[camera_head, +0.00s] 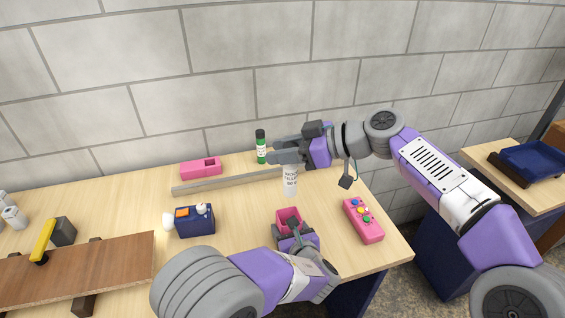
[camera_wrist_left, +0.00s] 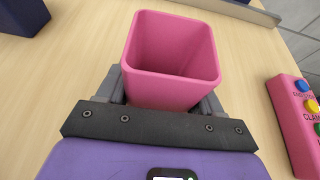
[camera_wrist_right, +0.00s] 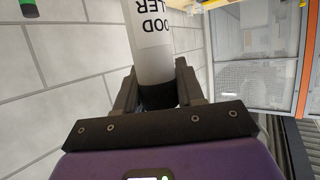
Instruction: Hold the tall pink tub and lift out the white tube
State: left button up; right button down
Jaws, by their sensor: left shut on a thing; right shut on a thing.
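The tall pink tub (camera_head: 288,215) stands on the table near its front edge, and its open top shows empty in the left wrist view (camera_wrist_left: 172,50). My left gripper (camera_wrist_left: 165,105) is shut on the tub, one finger on each side. The white tube (camera_head: 290,181), with black lettering, hangs upright above and behind the tub in the head view, clear of it. My right gripper (camera_head: 290,155) is shut on the tube's upper end. The right wrist view shows the tube (camera_wrist_right: 150,45) between the fingers, with a dark band where they grip.
A pink button box (camera_head: 363,221) lies right of the tub. A navy box (camera_head: 195,222) stands to the left. A grey rail (camera_head: 230,183), a pink block (camera_head: 201,167) and a green bottle (camera_head: 261,148) are at the back. A brown board (camera_head: 110,262) lies at left.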

pick_arm(q)
jog(key=o, duration=1.1)
